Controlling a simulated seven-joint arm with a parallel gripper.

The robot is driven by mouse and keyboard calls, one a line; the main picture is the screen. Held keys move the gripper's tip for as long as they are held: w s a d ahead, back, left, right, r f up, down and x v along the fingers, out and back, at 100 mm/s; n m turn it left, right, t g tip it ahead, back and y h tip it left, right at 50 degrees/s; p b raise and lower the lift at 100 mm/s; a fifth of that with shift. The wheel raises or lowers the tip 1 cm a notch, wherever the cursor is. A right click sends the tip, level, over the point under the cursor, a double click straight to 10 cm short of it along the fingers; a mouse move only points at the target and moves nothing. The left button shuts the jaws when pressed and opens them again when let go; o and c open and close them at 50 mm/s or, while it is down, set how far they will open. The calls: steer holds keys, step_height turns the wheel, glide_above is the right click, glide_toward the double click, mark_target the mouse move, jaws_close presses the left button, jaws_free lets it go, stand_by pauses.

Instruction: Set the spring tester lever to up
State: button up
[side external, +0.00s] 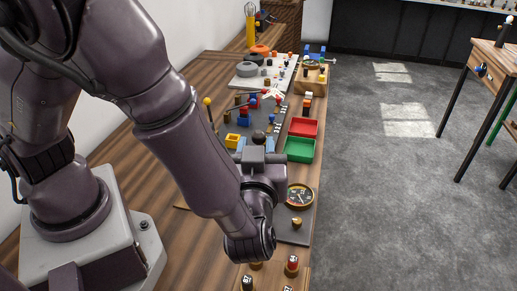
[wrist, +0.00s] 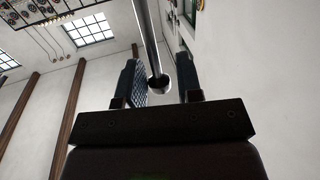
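In the side external view my gripper (side external: 256,147) is low over the bench, pointing away from the camera, with its fingers apart. A dark round knob (side external: 258,137) shows at the fingertips. In the wrist view my gripper (wrist: 160,80) is open. A shiny metal rod (wrist: 149,35) with a dark rounded end lies between the fingers, closer to the left one, with a gap on the right. I cannot tell whether it touches. The spring tester is not clearly identifiable. A thin lever with a yellow ball (side external: 207,101) stands left of the gripper.
Red (side external: 303,127) and green (side external: 300,149) trays lie right of the gripper. Several small knobs and blocks crowd the dark panel beyond. A yellow cylinder (side external: 252,26) stands at the back.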

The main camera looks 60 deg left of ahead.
steer(key=o, duration=0.3)
steer(key=shift+a, duration=0.15)
